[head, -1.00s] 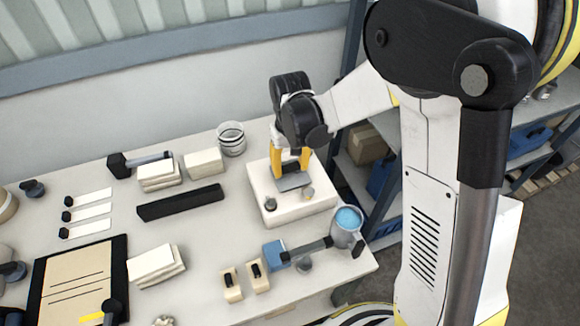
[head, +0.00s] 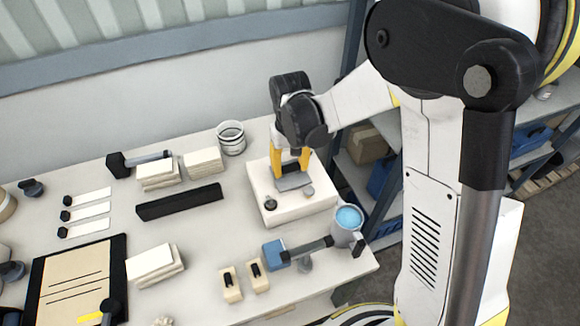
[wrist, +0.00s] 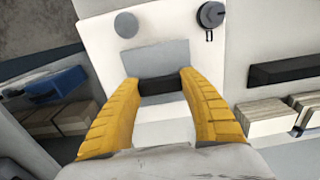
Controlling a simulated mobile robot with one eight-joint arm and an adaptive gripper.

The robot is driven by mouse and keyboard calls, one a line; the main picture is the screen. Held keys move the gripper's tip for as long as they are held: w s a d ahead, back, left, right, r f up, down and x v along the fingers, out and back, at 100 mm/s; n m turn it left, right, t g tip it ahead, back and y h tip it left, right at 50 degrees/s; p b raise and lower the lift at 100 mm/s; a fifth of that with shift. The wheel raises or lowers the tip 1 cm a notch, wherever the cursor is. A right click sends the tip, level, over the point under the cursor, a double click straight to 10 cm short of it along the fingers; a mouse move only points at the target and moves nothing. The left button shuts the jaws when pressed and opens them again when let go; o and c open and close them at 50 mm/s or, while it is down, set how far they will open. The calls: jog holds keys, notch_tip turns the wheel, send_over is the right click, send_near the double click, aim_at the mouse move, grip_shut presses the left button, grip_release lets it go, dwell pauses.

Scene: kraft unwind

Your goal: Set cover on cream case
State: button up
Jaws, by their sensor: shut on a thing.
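The cream case (head: 281,212) is a pale, box-like block at the right end of the table; its pale top also shows in the wrist view (wrist: 180,22). A grey plate, which looks like the cover (head: 293,184), is at the middle of the case top. In the wrist view the cover (wrist: 158,60) has a dark bar (wrist: 163,83) across it, between my yellow fingers. My gripper (head: 291,168) points down over the case, shut on this dark bar. I cannot tell whether the plate touches the case. The fingers hide part of the plate.
A grey round knob (wrist: 126,24) and a dark knob (wrist: 211,14) sit on the case top. A mug with blue contents (head: 348,220) and a blue-headed tool (head: 275,253) are close in front. A striped cup (head: 231,138) stands behind left, a black bar (head: 180,202) left.

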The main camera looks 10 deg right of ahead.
jog(key=shift+f+b, duration=0.35)
jog(key=shift+b, duration=0.05)
dwell(0.5)
jog(key=o, duration=1.2)
notch_tip(320, 180, up, 12)
jog(key=s+d+m+t+b, duration=0.1)
jog(key=s+d+t+b, duration=0.1)
jog(key=s+d, duration=0.3)
jog(key=s+d+m+t+b, duration=0.1)
jog(key=s+d+t+b, duration=0.2)
jog(key=s, duration=0.8)
jog(key=shift+d+f+t+b, duration=0.3)
jog(key=shift+d+t+b, duration=0.05)
jog(key=shift+d+t, duration=0.85)
